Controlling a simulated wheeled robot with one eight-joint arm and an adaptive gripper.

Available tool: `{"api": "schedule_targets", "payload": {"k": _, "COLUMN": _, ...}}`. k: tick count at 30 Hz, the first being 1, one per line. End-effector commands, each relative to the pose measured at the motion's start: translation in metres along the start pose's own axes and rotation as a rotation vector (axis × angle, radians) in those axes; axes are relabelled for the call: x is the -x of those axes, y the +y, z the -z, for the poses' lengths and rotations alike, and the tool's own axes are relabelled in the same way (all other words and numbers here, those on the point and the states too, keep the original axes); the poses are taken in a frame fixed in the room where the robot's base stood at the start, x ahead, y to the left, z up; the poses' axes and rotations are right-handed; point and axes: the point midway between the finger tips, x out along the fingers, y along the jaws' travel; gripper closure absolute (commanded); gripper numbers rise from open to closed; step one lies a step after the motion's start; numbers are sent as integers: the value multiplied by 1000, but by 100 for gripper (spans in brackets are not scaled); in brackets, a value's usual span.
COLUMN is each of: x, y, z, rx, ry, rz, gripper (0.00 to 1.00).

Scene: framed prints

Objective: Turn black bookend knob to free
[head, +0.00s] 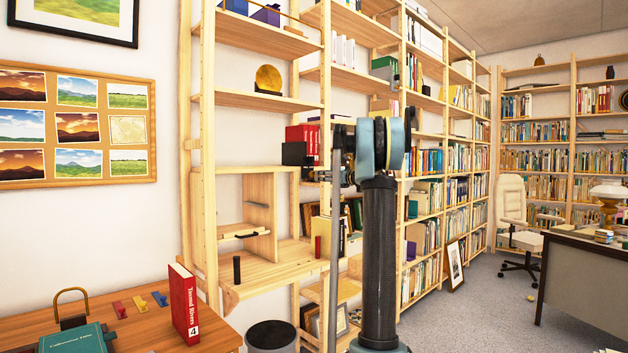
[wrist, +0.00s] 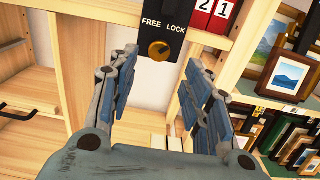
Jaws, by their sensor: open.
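In the wrist view the black bookend (wrist: 165,20) shows at the top, with the white words FREE at left and LOCK at right. A round brass knob (wrist: 159,50) sits below the words. A dark mark on it seems to slant toward LOCK, but it is small. My gripper (wrist: 162,64) is open, its blue-grey fingers on either side of the knob in the picture. No contact with the knob shows. In the head view a black block (head: 293,153), which looks like the bookend, stands by red books (head: 303,136); my arm partly hides that area.
Red books with white number labels (wrist: 214,12) stand right of the bookend. Wooden shelf boards and framed pictures (wrist: 287,77) lie below and to the right. In the head view a wooden desk (head: 150,335) with a red book (head: 184,303) stands at lower left.

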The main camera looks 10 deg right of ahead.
Motion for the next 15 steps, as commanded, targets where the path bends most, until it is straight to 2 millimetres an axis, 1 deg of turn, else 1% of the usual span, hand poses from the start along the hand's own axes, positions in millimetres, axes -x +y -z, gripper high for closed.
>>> {"api": "schedule_targets", "payload": {"k": 1, "x": -11, "y": 1, "z": 0, "rx": 0, "ry": 0, "rz": -3, "gripper": 55}}
{"api": "schedule_targets", "payload": {"k": 6, "x": -40, "y": 1, "z": 0, "rx": 0, "ry": 0, "rz": -3, "gripper": 55}}
{"api": "schedule_targets", "payload": {"k": 12, "x": -64, "y": 1, "z": 0, "rx": 0, "ry": 0, "rz": -2, "gripper": 55}}
{"api": "schedule_targets", "payload": {"k": 15, "x": -71, "y": 1, "z": 0, "rx": 1, "ry": 0, "rz": -2, "gripper": 55}}
